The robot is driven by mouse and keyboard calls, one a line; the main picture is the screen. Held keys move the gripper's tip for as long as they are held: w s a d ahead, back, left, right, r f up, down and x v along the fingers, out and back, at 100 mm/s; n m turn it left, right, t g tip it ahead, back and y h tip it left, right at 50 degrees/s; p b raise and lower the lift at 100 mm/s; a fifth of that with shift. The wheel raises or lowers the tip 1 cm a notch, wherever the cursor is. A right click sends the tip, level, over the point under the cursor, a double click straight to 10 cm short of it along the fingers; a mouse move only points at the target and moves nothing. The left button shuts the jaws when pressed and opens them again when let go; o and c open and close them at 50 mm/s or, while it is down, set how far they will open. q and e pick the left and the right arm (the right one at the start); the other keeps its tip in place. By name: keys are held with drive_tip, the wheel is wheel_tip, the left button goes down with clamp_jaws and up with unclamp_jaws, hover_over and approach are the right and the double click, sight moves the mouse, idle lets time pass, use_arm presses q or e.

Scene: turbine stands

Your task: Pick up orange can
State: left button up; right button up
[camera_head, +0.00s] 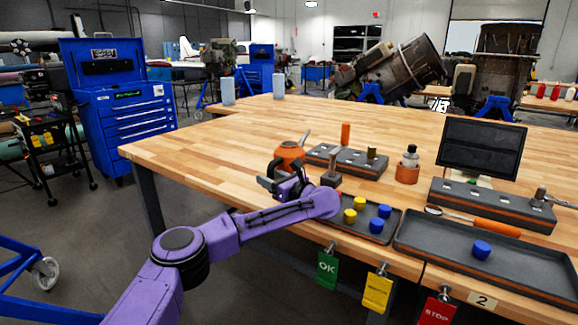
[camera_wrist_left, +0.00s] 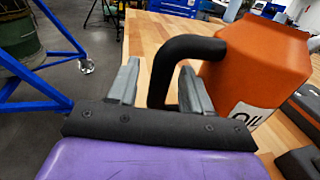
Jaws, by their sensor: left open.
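The orange can (camera_head: 291,151) stands on the wooden bench near its front edge, with a spout pointing up to the right. In the left wrist view the orange can (camera_wrist_left: 258,68) fills the right side, with a black handle (camera_wrist_left: 192,45) and part of an "OIL" label. My left gripper (camera_head: 276,177) is at the near left side of the can. Its two grey fingers (camera_wrist_left: 158,82) are apart, and the handle's downward part shows between them. I cannot tell whether either finger touches the handle. My right gripper is not in view.
Right of the can are a grey block with holes (camera_head: 347,159), a tray (camera_head: 388,229) with yellow and blue caps, an orange-based bottle (camera_head: 408,166), a larger tray (camera_head: 430,245) and a monitor (camera_head: 481,148). The left of the bench (camera_head: 200,145) is clear.

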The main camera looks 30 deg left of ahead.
use_arm(q)
drive_tip(key=shift+w+a, duration=0.1)
drive_tip(key=shift+a, duration=0.2)
clamp_jaws()
wheel_tip(320, 180, up, 10)
drive_tip(key=shift+d+f+b, duration=0.1)
drive_tip(key=shift+b, duration=0.7)
drive_tip(key=c, duration=0.8)
unclamp_jaws()
drive_tip(key=shift+c, duration=0.2)
clamp_jaws()
